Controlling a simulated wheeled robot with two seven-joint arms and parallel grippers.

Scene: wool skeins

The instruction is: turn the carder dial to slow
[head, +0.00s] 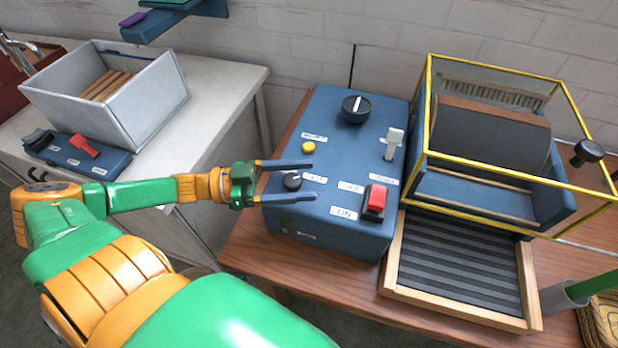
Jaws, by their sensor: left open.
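The blue control box (335,140) stands on the wooden table, left of the carder. A large black dial (356,109) with a white pointer sits near its far edge; the pointer points roughly away from me. A smaller black knob (292,181) is near the box's left edge. I cannot read which label says slow. My left gripper (312,180) is open and empty, reaching in from the left. Its two dark fingers extend over the left part of the box, around the small knob in the picture; contact cannot be told. The large dial is beyond the fingers, apart from them. My right gripper is not visible.
The box also carries a yellow button (308,147), a grey lever (393,142) and a red switch (375,201) near an ON label. The carder (490,140) has a yellow-framed guard at right. A grey bin (110,95) stands on the left bench. A wall is behind.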

